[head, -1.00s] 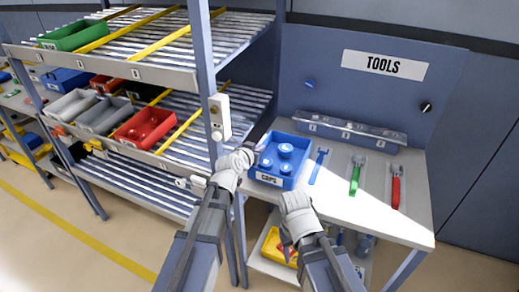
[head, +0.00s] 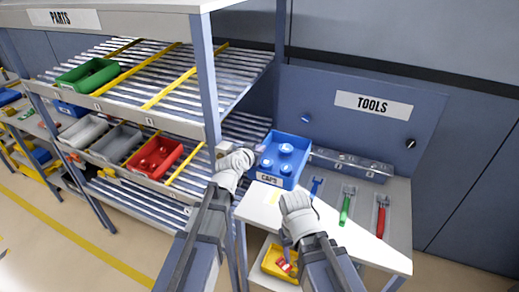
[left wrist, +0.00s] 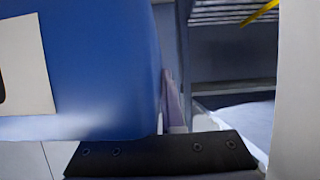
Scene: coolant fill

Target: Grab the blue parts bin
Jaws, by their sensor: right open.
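The blue parts bin (head: 268,160), labelled CAPS and holding several round blue caps, is held up above the white bench, level or nearly so. My left gripper (head: 258,154) is shut on its left side wall. In the left wrist view the bin's blue wall (left wrist: 105,70) fills the left half, against the dark finger pad (left wrist: 160,153). My right gripper (head: 291,196) is open and empty, in front of the bin and apart from it; its fingertips are mostly hidden by the hand.
A blue, a green (head: 345,208) and a red tool (head: 381,215) lie on the bench. A clear rack (head: 350,165) stands behind. The shelf (head: 212,95) with a red bin (head: 155,157), grey bins and a green bin (head: 88,75) is close on the left. A yellow bin (head: 278,262) sits below.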

